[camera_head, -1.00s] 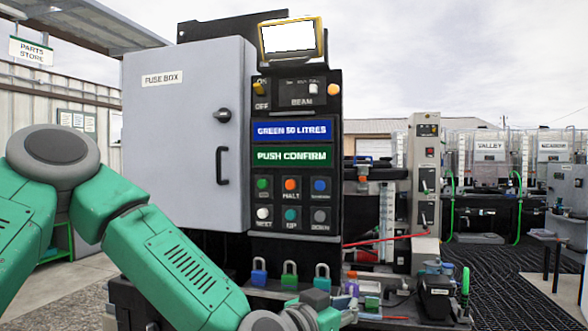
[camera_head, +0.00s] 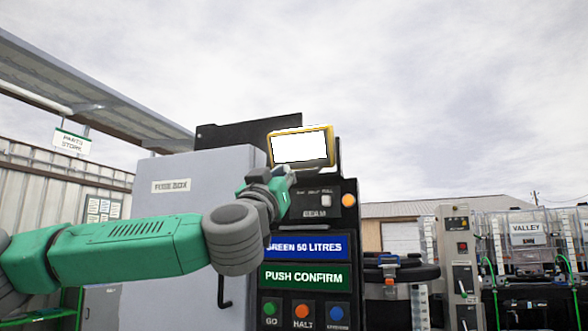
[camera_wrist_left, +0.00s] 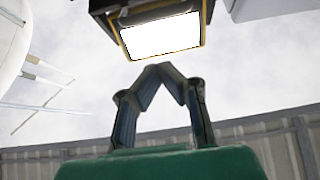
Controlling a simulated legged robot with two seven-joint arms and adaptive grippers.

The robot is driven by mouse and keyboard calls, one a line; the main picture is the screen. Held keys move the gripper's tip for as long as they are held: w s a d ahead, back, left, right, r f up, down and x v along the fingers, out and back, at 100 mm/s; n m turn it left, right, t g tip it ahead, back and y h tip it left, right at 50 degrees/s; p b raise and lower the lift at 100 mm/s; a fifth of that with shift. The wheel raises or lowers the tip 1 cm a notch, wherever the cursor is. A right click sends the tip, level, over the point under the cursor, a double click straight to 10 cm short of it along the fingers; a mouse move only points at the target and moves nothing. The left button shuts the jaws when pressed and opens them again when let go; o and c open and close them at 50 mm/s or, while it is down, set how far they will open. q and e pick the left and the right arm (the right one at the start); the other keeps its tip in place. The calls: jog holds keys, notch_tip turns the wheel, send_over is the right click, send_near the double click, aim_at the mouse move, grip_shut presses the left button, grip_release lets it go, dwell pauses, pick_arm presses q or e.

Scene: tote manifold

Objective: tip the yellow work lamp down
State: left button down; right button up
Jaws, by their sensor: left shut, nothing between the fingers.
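The yellow-framed work lamp (camera_head: 300,147) with a bright white face sits on top of the black control panel. It faces outward and looks close to upright in the head view. My left gripper (camera_head: 287,172) is just below the lamp's lower edge, in front of the top of the panel. In the left wrist view the lamp (camera_wrist_left: 162,36) is at the top, and the shut, empty fingertips (camera_wrist_left: 158,68) point up at its lower edge. A small gap shows there; contact cannot be told from the head view. My right gripper is in neither view.
The panel's BEAM section (camera_head: 318,200) with a switch and an orange knob (camera_head: 348,200) lies just below the lamp. The grey fuse box (camera_head: 180,210) stands to the left behind my arm. Open sky is above the lamp.

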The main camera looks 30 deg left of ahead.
pick_arm(q)
jog(key=w+a+r+p, duration=0.1)
jog(key=w+a+p, duration=0.1)
jog(key=w, duration=0.5)
jog(key=shift+a+r, duration=0.15)
jog(key=shift+r, duration=0.1)
jog(key=shift+s+d, duration=0.15)
jog(key=shift+d, duration=0.1)
jog(key=w+t+b, duration=0.1)
jog(key=b, duration=0.1)
jog(key=w+f+b, duration=0.1)
jog(key=b, duration=0.2)
jog(key=w+a+f+t+b, duration=0.1)
jog(key=b, duration=0.2)
jog(key=shift+w+t+y, duration=0.15)
jog(key=shift+t+y, duration=0.15)
jog(key=shift+f, duration=0.15)
